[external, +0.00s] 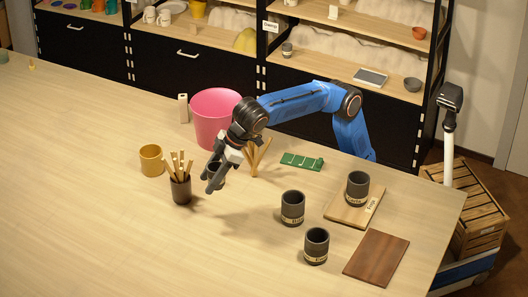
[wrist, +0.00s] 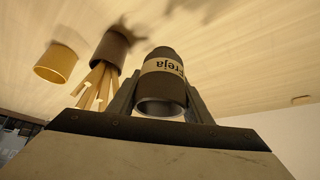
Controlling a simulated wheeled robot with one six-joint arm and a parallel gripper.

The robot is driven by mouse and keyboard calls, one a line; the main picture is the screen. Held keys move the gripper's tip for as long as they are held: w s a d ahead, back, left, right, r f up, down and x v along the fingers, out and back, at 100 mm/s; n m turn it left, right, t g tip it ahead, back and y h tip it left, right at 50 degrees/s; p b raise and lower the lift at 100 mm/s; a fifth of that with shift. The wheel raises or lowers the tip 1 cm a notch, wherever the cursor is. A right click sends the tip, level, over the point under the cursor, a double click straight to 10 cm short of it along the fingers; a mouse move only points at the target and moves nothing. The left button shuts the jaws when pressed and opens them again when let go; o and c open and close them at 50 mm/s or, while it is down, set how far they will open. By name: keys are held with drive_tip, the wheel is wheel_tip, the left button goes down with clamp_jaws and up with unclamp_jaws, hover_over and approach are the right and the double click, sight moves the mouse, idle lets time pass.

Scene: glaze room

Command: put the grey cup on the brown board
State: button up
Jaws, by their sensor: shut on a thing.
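My gripper (external: 213,183) is shut on a dark grey cup (external: 218,174), held above the left-middle of the table. In the wrist view the cup (wrist: 163,92) sits between both fingers, with a pale label reading "Freja", upside down in the picture. The cup is partly hidden by the fingers in the external view. The dark brown board (external: 376,258) lies bare at the table's front right, far from my gripper. A lighter wooden board (external: 340,212) with a name label lies behind it, and another grey cup (external: 357,189) stands on that.
Two more labelled grey cups (external: 292,208) (external: 316,246) stand left of the boards. Near my gripper are a dark holder of wooden tools (external: 181,191), a mustard cup (external: 151,160) and a pink bucket (external: 214,118). A green tray (external: 302,161) lies behind. The front left table is clear.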

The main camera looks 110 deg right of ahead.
sight(209, 172)
wheel_tip(209, 172, up, 3)
drive_tip(key=shift+s+a+r, duration=0.1)
drive_tip(key=shift+a+r, duration=0.15)
drive_tip(key=shift+r, duration=0.05)
drive_tip(key=s+a+n+g+y, duration=0.1)
drive_tip(key=s+a+n+y, duration=0.45)
drive_tip(key=s+a, duration=1.7)
drive_tip(key=s+a+n+g, duration=0.1)
drive_tip(key=s+a+n, duration=0.2)
drive_tip(key=s+a, duration=0.5)
drive_tip(key=s+a+n+g, duration=0.1)
drive_tip(key=s+a+n, duration=0.35)
drive_tip(key=s, duration=0.85)
drive_tip(key=shift+m, duration=0.5)
drive_tip(key=shift+w+a+f, duration=0.1)
drive_tip(key=shift+f, duration=3.7)
drive_tip(key=shift+w+a+f, duration=0.1)
drive_tip(key=shift+f, duration=3.7)
drive_tip(key=shift+f, duration=0.1)
